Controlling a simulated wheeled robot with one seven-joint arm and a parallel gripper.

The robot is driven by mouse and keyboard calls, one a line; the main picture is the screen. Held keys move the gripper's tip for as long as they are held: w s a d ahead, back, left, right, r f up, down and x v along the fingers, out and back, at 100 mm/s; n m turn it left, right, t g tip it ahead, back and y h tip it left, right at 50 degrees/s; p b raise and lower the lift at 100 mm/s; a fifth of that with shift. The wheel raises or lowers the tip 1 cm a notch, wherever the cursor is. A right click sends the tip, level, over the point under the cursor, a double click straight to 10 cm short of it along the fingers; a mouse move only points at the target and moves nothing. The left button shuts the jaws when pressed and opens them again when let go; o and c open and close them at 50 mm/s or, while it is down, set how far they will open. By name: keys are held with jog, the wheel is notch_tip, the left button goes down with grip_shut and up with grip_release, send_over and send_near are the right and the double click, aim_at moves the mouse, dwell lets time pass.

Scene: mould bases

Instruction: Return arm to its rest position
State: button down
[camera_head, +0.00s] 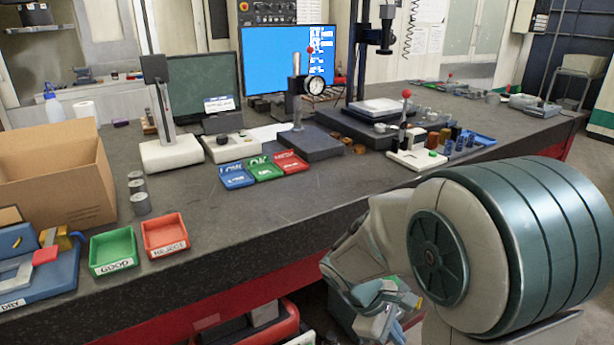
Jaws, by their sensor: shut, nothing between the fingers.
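My arm fills the lower right of the head view, folded beside the workbench (225,225). My gripper (392,325) hangs low in front of the bench's front edge, below the level of the bench top. It is shut and I see nothing held in it. The fingertips are small and partly cut off by the bottom of the frame. My thick upper arm hides part of the bench's right front edge and the floor there.
A green GOOD tray (113,250) and a red REJECT tray (165,234) lie near the front left edge. A cardboard box (60,165) stands behind them. A dial gauge stand (311,140) and small trays are at mid-bench. The front middle of the bench is clear.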

jog(key=s+r+m+t+y+p, duration=0.1)
jog(key=s+r+m+y+p, duration=0.1)
jog(key=r, duration=0.4)
jog(key=s+a+r+m+t+y+p, duration=0.1)
jog(key=s+r+m+y+p, duration=0.1)
jog(key=r, duration=0.5)
jog(key=s+a+r+m+t+y+p, duration=0.1)
jog(key=s+r+m+t+y+p, duration=0.1)
jog(key=r+m+p, duration=0.3)
notch_tip(320, 180, up, 2)
jog(key=s+m, duration=0.1)
jog(key=m, duration=0.1)
jog(key=shift+s+a+r+m, duration=0.2)
jog(key=shift+a+r+m, duration=0.05)
jog(key=shift+m, duration=0.05)
